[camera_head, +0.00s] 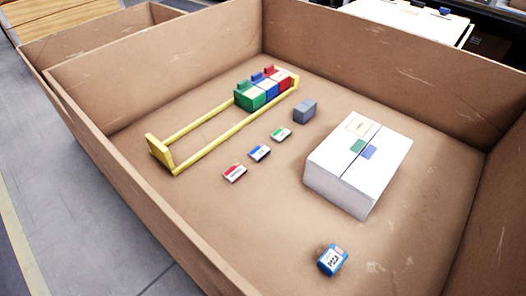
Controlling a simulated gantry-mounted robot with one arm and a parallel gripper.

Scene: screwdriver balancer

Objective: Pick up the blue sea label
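A small blue and white label (260,153) lies flat on the floor of the large brown box, in a slanting row between a red and white label (234,173) and a green and white label (281,134). The writing on it is too small to read. My gripper is not in view, and nothing touches the blue label.
A yellow rack (205,138) holds green, blue and red blocks (264,88) at its far end. A grey block (305,111), a white box (350,172) and a blue lettered item (332,260) stand to the right.

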